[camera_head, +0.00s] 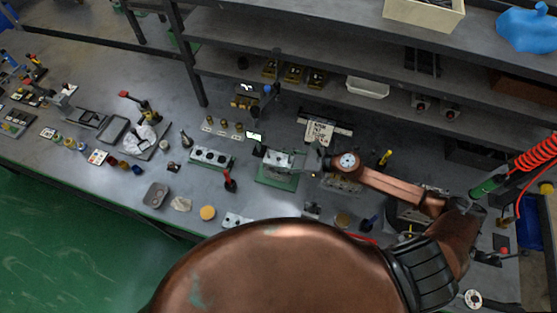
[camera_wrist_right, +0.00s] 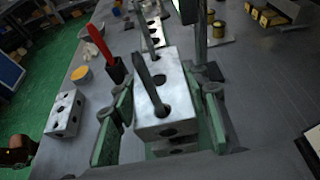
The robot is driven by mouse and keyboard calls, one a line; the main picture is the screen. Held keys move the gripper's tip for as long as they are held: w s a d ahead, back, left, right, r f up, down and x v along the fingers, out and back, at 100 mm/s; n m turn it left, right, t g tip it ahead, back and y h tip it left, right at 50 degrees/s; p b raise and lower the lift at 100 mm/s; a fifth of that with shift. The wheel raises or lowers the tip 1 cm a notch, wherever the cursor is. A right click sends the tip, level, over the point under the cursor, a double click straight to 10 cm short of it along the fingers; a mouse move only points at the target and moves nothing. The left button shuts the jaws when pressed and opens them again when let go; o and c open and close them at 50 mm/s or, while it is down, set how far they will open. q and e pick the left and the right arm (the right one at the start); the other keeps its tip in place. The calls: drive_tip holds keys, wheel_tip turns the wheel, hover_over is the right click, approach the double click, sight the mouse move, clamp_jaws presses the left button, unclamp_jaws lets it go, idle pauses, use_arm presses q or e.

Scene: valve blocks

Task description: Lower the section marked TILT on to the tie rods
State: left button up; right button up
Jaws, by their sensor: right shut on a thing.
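A silver valve section (camera_wrist_right: 165,95) with round holes fills the middle of the right wrist view. I cannot read a TILT mark on it. My right gripper (camera_wrist_right: 165,112) is shut on it, with a finger on each side. A dark tie rod (camera_wrist_right: 151,70) stands up through a hole in its top, slightly tilted in the picture. Another silver block shows just below its near face (camera_wrist_right: 175,147); I cannot tell whether they touch. In the head view the silver blocks (camera_head: 277,159) sit over a green base (camera_head: 276,181), with my right gripper (camera_head: 308,160) at their right. My left gripper is out of view.
A silver block with holes (camera_head: 211,156) lies to the left, and a red-handled tool (camera_head: 230,181) stands in a dark holder nearby. A printed sign (camera_head: 320,130) stands behind. Shelves (camera_head: 300,60) run along the back.

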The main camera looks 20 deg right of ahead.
sight(279, 160)
drive_tip(key=shift+s+a+f+b, duration=0.15)
drive_tip(key=shift+s+a+f, duration=0.1)
drive_tip(key=shift+f, duration=0.2)
drive_tip(key=shift+s+a+f+b, duration=0.15)
drive_tip(key=shift+a+f, duration=0.1)
drive_tip(key=shift+f, duration=0.2)
drive_tip(key=shift+a, duration=0.15)
drive_tip(key=shift+w+d+r+p, duration=0.1)
drive_tip(key=shift+r+p, duration=0.25)
drive_tip(key=shift+r, duration=0.15)
drive_tip(key=shift+w+d+r+p, duration=0.1)
drive_tip(key=shift+r+p, duration=0.25)
drive_tip(key=shift+r, duration=0.15)
clamp_jaws()
drive_tip(key=shift+d+r+p, duration=0.35)
drive_tip(key=shift+p, duration=0.05)
drive_tip(key=shift+w+r+p, duration=0.15)
drive_tip(key=shift+r+p, duration=0.85)
drive_tip(key=shift+r, duration=0.45)
drive_tip(key=shift+r+p, duration=2.6)
drive_tip(key=shift+r, duration=0.7)
drive_tip(key=shift+p, duration=0.35)
